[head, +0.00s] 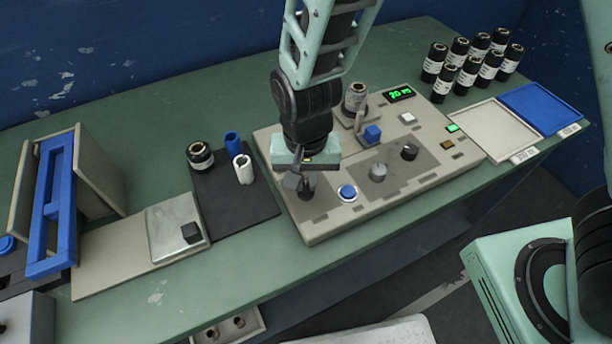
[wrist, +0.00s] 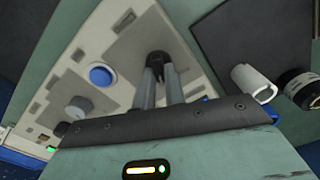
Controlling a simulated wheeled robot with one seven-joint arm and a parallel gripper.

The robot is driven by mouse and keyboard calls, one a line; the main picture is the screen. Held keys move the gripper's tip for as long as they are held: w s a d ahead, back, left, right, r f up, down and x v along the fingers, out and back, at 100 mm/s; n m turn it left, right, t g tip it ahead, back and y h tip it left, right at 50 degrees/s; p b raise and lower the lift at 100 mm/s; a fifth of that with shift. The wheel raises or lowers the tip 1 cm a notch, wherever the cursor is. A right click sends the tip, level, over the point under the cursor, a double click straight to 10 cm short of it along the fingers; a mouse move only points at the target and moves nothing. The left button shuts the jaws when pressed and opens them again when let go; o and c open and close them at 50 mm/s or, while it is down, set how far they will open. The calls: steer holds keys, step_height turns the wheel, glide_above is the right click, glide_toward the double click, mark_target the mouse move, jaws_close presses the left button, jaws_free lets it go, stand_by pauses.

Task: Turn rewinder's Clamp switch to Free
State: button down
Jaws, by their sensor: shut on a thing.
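The rewinder (head: 325,228) is a beige console with grey panels on the green bench, and it also fills the upper left of the wrist view (wrist: 112,25). My gripper (head: 297,180) points down at the panel's left end. Its two fingers (wrist: 160,75) are shut on a small black switch (wrist: 157,57), which I take to be the Clamp switch. The fingers hide most of the switch, so I cannot tell its setting. The panel labels are too small to read.
Right of the switch are a blue button (head: 347,193), a grey knob (head: 378,172) and a black knob (head: 409,152). A spindle with a roll (head: 355,97) stands behind, near a green display (head: 400,94). A black mat (head: 235,208) with small rolls lies left.

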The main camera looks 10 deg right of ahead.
mark_target(304, 186)
steer(key=n+p, duration=0.1)
steer(key=n, duration=0.4)
steer(key=shift+a+n, duration=0.15)
steer(key=shift+n, duration=0.25)
steer(key=n+p, duration=0.1)
steer(key=n, duration=0.4)
steer(key=shift+a, duration=0.15)
steer(key=c, duration=1.5)
jaws_free()
steer(key=shift+o, duration=0.2)
steer(key=shift+r, duration=0.1)
step_height(304, 186, up, 17)
steer(key=shift+r, duration=0.15)
steer(key=shift+s, duration=0.15)
steer(key=s+d+m, duration=0.1)
steer(key=s+d, duration=0.7)
steer(key=s, duration=0.4)
steer(key=shift+d+y, duration=0.25)
steer(key=shift+y, duration=0.05)
